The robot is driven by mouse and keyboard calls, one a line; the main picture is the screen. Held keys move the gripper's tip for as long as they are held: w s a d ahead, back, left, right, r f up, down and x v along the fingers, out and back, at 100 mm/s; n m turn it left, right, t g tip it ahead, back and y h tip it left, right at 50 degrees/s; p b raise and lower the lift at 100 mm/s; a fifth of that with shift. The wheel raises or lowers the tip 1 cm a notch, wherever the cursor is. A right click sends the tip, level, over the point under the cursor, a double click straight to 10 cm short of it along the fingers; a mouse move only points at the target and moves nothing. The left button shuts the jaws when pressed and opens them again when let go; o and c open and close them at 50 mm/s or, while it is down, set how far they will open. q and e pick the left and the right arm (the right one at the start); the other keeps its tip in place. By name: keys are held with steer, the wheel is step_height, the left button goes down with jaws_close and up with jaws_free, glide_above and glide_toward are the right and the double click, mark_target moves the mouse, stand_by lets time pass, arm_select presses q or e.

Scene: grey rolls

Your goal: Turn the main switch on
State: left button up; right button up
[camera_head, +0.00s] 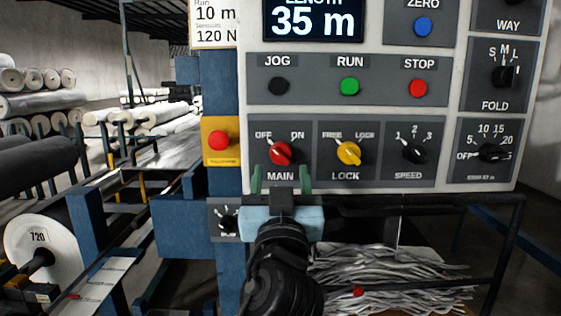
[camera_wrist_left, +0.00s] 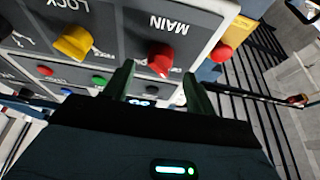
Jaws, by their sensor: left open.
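The main switch is a red knob (camera_head: 281,153) between the marks OFF and ON, above the label MAIN. Its pale pointer mark leans to the upper left, toward OFF. My left gripper (camera_head: 281,178) is open in the head view, its two green fingers pointing up just below the knob, over the MAIN label. In the left wrist view, which is turned over, the red knob (camera_wrist_left: 160,57) shows beyond and between the open fingers (camera_wrist_left: 158,80). The fingers do not appear to touch the knob. My right gripper is not in view.
The yellow LOCK knob (camera_head: 348,153) is right of the main switch, with the black SPEED knob (camera_head: 414,152) further right. A red button on a yellow plate (camera_head: 218,140) is close on the left. JOG, green RUN (camera_head: 349,86) and red STOP buttons (camera_head: 418,88) sit above.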

mark_target(281, 160)
arm_select(q)
steer(key=x, duration=0.2)
steer(key=shift+w+r, duration=0.15)
steer(key=shift+w, duration=0.1)
steer(key=shift+x, duration=0.75)
